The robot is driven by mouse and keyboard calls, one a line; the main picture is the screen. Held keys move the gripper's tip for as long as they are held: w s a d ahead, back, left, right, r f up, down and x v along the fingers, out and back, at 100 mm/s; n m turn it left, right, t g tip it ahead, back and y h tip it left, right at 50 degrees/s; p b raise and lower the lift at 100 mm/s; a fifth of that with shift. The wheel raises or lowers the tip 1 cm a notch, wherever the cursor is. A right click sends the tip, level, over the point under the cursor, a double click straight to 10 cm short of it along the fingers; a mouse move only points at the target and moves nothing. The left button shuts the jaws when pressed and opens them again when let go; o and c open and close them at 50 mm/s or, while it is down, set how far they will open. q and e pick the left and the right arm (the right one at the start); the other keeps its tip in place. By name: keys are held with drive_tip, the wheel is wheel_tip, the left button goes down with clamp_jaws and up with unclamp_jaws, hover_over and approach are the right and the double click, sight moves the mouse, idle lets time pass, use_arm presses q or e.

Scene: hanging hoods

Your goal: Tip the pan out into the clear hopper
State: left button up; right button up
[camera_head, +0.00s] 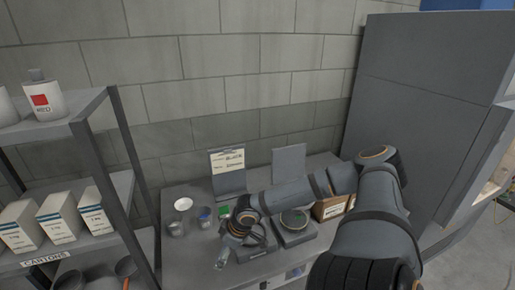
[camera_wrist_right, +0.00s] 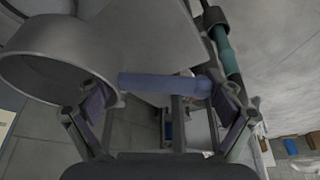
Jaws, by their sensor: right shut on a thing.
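My right gripper (camera_head: 238,232) reaches in from the right over the bench in the head view. In the right wrist view my right gripper (camera_wrist_right: 165,100) is shut on a bluish bar (camera_wrist_right: 160,84), which looks like the pan's handle. A large grey metal round vessel (camera_wrist_right: 85,62), apparently the pan, fills the upper left of that view; how the bar joins it is unclear. In the head view a small pale, glassy-looking shape (camera_head: 221,263) shows just below the gripper. I cannot tell whether it is the clear hopper. The pan's contents are hidden. My left gripper is not in view.
Several small cups (camera_head: 176,227) stand on the bench left of the gripper. A label stand (camera_head: 229,172) stands behind. A carton shelf (camera_head: 60,130) is at left.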

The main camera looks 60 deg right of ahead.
drive_tip(key=w+d+r+m+p, duration=0.1)
drive_tip(key=d+m, duration=0.1)
drive_tip(key=d, duration=0.2)
drive_tip(key=w+d+r+m+h+p, duration=0.1)
drive_tip(key=d+r+m+p, duration=0.1)
drive_tip(key=d, duration=0.2)
drive_tip(key=w+d+r+m+h+p, duration=0.1)
drive_tip(key=d+r+m, duration=0.1)
drive_tip(key=d, duration=0.1)
drive_tip(key=shift+w+d+r+t+p, duration=0.15)
drive_tip(key=shift+d+t+p, duration=0.15)
drive_tip(key=shift+d+p, duration=0.1)
drive_tip(key=d+r+m+g+h+p, duration=0.1)
drive_tip(key=d+r+m+p, duration=0.3)
drive_tip(key=d, duration=0.6)
drive_tip(key=shift+s+m+h, duration=0.25)
drive_tip(key=shift+m+h, duration=0.45)
drive_tip(key=shift+m, duration=0.4)
